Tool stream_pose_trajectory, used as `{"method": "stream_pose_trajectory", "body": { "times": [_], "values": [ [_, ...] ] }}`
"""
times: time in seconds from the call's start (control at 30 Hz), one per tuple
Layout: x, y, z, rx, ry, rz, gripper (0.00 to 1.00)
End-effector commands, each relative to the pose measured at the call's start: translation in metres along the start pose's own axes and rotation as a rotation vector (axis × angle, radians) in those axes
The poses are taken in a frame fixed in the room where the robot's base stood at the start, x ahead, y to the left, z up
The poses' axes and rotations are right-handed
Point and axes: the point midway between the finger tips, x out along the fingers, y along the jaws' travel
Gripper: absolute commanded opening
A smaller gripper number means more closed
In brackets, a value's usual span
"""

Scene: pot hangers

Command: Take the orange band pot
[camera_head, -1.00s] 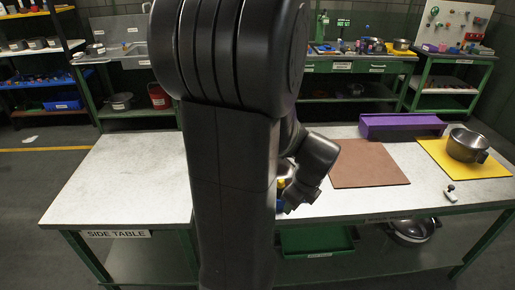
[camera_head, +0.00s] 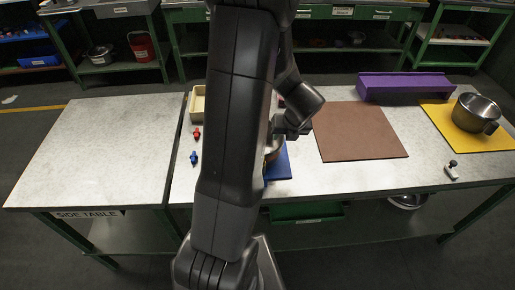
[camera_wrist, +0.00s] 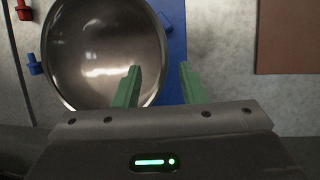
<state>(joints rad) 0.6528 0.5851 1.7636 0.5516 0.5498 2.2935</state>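In the wrist view a steel pot (camera_wrist: 100,50) stands on a blue mat (camera_wrist: 175,40), seen from above; no orange band shows on it. My gripper (camera_wrist: 160,68) is open, with green fingers. The left finger overlaps the pot's inside and the right finger is over the blue mat, so the pot's right rim lies between them in the picture; their height cannot be told. In the head view this pot (camera_head: 274,150) is mostly hidden behind my arm. Another steel pot (camera_head: 474,112) stands on a yellow mat (camera_head: 440,115) at the right; no band can be made out.
A brown mat (camera_head: 358,132) lies bare on the table. A purple bin (camera_head: 405,87) is behind it. A cream box (camera_head: 197,104), a red part (camera_head: 196,132) and a blue part (camera_head: 194,157) are left of my arm. The side table (camera_head: 90,150) is clear.

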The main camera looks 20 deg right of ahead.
Motion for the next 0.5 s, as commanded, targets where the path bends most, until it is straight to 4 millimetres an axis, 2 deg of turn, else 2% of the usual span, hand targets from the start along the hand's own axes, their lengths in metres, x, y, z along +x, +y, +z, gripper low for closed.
{"method": "stream_pose_trajectory", "body": {
  "times": [0.07, 0.33, 0.5],
  "values": [
    [0.009, 0.000, -0.001, -0.002, 0.002, 0.001, 0.38],
    [0.025, -0.001, -0.001, -0.001, 0.003, 0.001, 0.38],
    [0.047, -0.003, -0.001, -0.002, 0.004, 0.001, 0.38]
  ]
}}
